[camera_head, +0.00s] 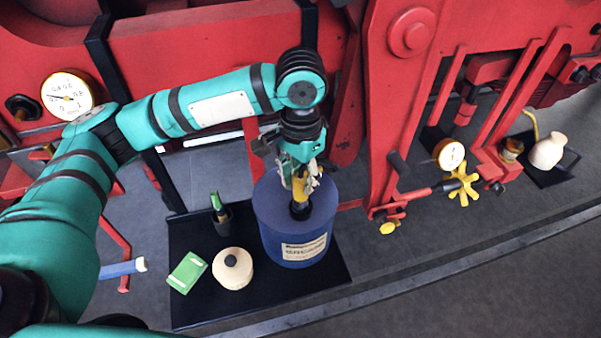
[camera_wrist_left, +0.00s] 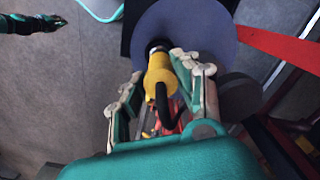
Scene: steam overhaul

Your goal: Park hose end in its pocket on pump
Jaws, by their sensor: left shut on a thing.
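The blue drum (camera_head: 269,210) with a pale grease label stands on a dark mat (camera_head: 190,301); it looks like the pump. My left gripper (camera_head: 300,183) points down over its lid and is shut on a yellow piece with a dark curved part, apparently the hose end (camera_wrist_left: 160,72). A dark collar or pocket (camera_head: 299,211) shows on the lid directly below the yellow piece. In the left wrist view the yellow tip meets this dark ring (camera_wrist_left: 157,46); I cannot tell how deep it sits. A small dark and teal shape, apparently my right gripper (camera_wrist_left: 40,22), is far off and unclear.
On the mat stand a dark cup with a green bottle (camera_head: 216,202), a cream pot with a dark knob (camera_head: 233,270) and a green box (camera_head: 187,272). Red machinery (camera_head: 408,80) rises behind and right, with a yellow handwheel (camera_head: 461,182). Floor at front right is clear.

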